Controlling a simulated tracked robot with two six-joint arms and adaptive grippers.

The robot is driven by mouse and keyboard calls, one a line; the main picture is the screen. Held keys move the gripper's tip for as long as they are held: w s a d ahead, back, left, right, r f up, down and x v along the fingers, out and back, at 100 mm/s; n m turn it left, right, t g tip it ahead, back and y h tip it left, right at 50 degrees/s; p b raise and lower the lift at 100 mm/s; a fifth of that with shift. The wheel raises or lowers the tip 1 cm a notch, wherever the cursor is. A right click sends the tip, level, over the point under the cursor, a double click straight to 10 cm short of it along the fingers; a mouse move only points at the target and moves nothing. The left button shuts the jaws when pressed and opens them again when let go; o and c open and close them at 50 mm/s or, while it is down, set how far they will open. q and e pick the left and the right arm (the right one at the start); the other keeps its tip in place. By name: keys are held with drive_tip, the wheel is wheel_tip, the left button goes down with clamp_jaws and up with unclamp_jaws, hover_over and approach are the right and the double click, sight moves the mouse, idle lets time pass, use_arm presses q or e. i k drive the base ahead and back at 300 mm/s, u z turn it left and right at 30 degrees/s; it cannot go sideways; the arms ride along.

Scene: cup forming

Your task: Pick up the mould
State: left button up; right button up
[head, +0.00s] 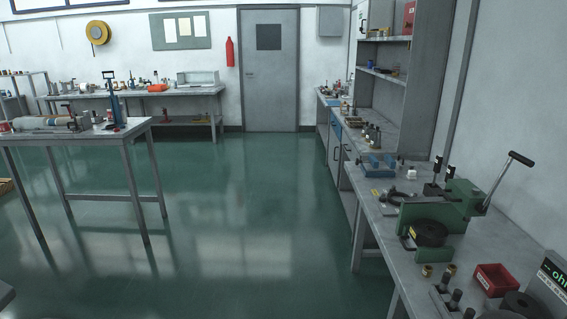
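I cannot tell for sure which thing is the mould. On the right bench (390,253) stands a green hand press (463,206) with a long lever. A black round block (431,230) with a yellow label sits at the front of the press. Small brass-coloured cylinders (427,271) stand on the bench in front of it. More dark round pieces (518,303) lie at the lower right, partly cut off by the frame. Neither of my grippers is in view.
A red bin (495,279) stands on the right bench, with a blue fixture (378,166) farther back. A cluttered grey table (80,136) stands at the left. The green floor (245,215) between is clear up to the grey door (269,95).

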sight(369, 137)
drive_tip(key=u, duration=0.4)
drive_tip(key=i, duration=1.4)
drive_tip(key=u, duration=0.45)
drive_tip(key=i, duration=3.05)
drive_tip(key=z, duration=1)
drive_tip(key=i, duration=1.2)
drive_tip(key=z, duration=1.05)
drive_tip(key=i, duration=0.6)
drive_tip(key=z, duration=0.2)
drive_tip(key=k, duration=0.75)
drive_tip(key=z, duration=0.25)
drive_tip(key=i, duration=0.75)
